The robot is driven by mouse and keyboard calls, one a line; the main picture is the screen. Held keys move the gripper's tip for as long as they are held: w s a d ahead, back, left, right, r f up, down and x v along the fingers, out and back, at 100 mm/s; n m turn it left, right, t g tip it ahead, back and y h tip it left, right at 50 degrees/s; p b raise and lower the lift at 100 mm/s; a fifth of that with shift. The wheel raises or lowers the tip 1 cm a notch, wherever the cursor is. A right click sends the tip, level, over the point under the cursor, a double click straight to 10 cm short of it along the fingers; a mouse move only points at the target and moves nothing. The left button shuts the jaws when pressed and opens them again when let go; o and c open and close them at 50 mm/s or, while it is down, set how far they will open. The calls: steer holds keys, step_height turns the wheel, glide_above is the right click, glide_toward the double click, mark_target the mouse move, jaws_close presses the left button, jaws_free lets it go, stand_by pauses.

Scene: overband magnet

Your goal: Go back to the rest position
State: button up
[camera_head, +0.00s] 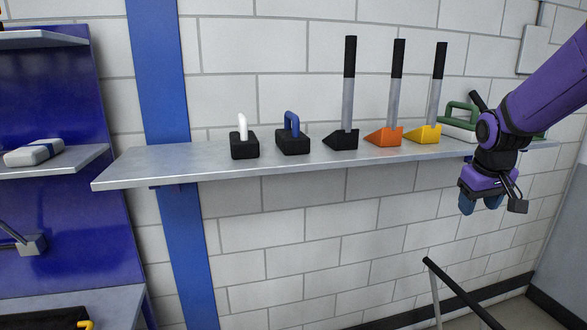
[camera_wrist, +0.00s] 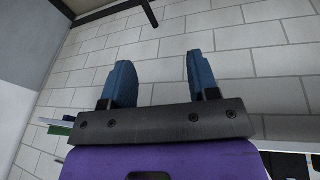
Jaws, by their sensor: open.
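My gripper (camera_head: 481,203) hangs at the end of my purple arm at the right of the head view. It is below the level of the grey wall shelf (camera_head: 230,165) and in front of its right end. In the wrist view my gripper (camera_wrist: 158,82) shows two blue fingers spread apart with nothing between them. The white block wall lies behind the fingers.
On the shelf stand two black blocks with handles, one white-handled (camera_head: 243,145) and one blue-handled (camera_head: 292,138), and several upright-handled tools. A green-handled item (camera_head: 460,122) is partly behind my arm. A dark rail (camera_head: 462,294) stands below. A blue rack (camera_head: 65,190) is at left.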

steer(key=s+a+r, duration=0.3)
steer(key=s, duration=0.5)
steer(key=s+a+r+t+y, duration=0.1)
steer(key=s+a+r, duration=0.2)
steer(key=s, duration=0.6)
steer(key=s+a+r+m+t, duration=0.1)
steer(key=s+a+r, duration=0.2)
steer(key=s, duration=0.5)
steer(key=shift+s+a+y, duration=0.25)
steer(key=shift+a+y, duration=0.05)
steer(key=shift+a, duration=0.15)
